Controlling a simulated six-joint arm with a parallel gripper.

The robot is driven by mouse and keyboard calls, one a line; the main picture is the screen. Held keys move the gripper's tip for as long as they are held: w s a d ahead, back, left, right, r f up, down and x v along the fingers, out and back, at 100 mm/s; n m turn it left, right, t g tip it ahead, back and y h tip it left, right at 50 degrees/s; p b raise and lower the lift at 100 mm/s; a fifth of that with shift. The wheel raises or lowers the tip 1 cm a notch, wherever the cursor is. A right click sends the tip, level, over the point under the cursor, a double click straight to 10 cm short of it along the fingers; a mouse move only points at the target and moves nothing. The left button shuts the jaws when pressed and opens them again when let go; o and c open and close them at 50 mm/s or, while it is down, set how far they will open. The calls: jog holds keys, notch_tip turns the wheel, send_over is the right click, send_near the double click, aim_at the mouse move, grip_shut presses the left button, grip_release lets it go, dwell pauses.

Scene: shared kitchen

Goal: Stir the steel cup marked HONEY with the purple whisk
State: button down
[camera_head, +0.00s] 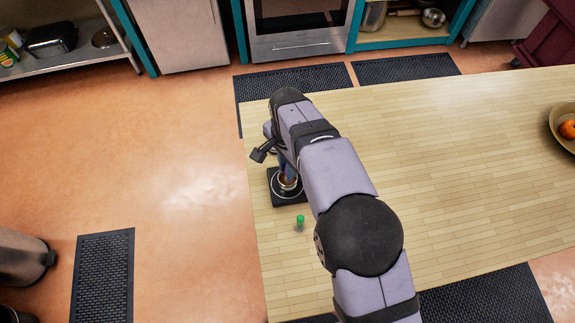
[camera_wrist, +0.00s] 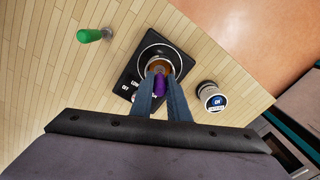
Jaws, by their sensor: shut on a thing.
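My gripper (camera_wrist: 159,92) is shut on the purple whisk (camera_wrist: 160,83), whose handle shows between the two blue fingers. The whisk's lower end is hidden. A round steel cup (camera_wrist: 147,52) with brown contents lies directly beyond the whisk, and the whisk lines up with its mouth. I cannot tell how deep the whisk reaches. No HONEY marking is readable on the cup. It stands on a black mat (camera_wrist: 124,82) with white lettering. In the head view, my gripper (camera_head: 287,170) is above the cup, near the left edge of the table.
A green-handled item (camera_wrist: 90,35) stands on the wooden table (camera_head: 450,130); it also shows in the head view (camera_head: 300,222). A small jar (camera_wrist: 210,95) with a blue-and-white top stands beside the mat. A bowl (camera_head: 556,125) with orange fruit is far right. The table's middle is clear.

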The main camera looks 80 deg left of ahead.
jog(key=shift+r+p, duration=1.95)
jog(key=shift+r, duration=1.55)
jog(key=w+d+f+m+b, duration=0.1)
jog(key=w+d, duration=0.1)
jog(key=w, duration=0.7)
jog(key=w+d+f+b, duration=0.1)
jog(key=w+d, duration=0.2)
jog(key=w, duration=0.7)
jog(key=w+d+f+m+b, duration=0.2)
jog(key=w+d+b, duration=0.1)
jog(key=w+d, duration=1.2)
jog(key=w+d+f+m+b, duration=0.1)
jog(key=w+d, duration=0.3)
jog(key=d, duration=0.3)
jog(key=w+d+f+b, duration=0.1)
jog(key=w+d, duration=0.4)
jog(key=d, duration=0.3)
jog(key=s+d+f+b, duration=0.1)
jog(key=d, duration=0.9)
jog(key=d+f+m+b, duration=0.1)
jog(key=d+f, duration=0.1)
jog(key=d, duration=0.8)
jog(key=shift+s+b, duration=0.35)
